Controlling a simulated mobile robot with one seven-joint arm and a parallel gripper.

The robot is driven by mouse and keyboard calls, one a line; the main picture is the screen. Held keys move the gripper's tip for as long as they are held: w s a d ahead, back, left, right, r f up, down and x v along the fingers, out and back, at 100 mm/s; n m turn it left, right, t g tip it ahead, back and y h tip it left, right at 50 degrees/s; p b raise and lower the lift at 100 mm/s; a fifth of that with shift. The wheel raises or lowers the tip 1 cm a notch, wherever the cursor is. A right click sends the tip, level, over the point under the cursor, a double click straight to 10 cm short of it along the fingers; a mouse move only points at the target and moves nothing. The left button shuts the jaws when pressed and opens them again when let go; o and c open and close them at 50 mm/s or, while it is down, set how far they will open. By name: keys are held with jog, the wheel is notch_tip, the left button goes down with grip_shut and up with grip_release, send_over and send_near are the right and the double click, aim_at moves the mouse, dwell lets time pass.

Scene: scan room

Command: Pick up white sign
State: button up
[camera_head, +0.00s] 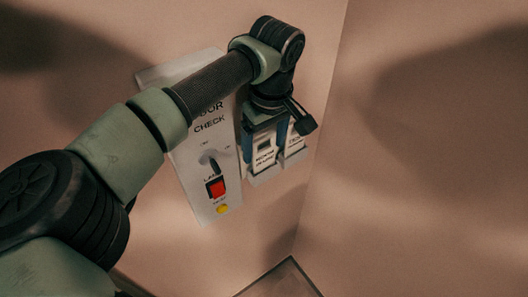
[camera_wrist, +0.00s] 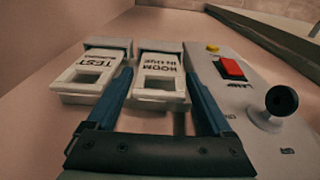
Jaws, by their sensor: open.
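Two white signs with black print and a square cut-out hang side by side in holders on the wall. One reads "ROOM IN USE" (camera_wrist: 160,62); the other starts with "TEST" (camera_wrist: 92,68). In the head view they show as the nearer sign (camera_head: 264,157) and the sign to its right (camera_head: 295,141), partly hidden by my wrist. My gripper (camera_wrist: 158,76) is open, its blue fingers on either side of the "ROOM IN USE" sign. I cannot tell whether they touch it. In the head view my gripper (camera_head: 267,127) is just above the nearer sign.
A pale control panel (camera_head: 188,165) labelled "CHECK" is beside the signs, partly behind my arm. It has a black-knobbed lever (camera_wrist: 280,103), a red switch (camera_wrist: 231,68) and a yellow button (camera_wrist: 212,49). A wall corner lies right of the signs. Bare wall shows below.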

jog(key=shift+w+f, duration=0.1)
jog(key=shift+f, duration=0.55)
jog(key=c, duration=1.1)
jog(key=shift+r+b, duration=0.15)
jog(key=shift+b, duration=0.2)
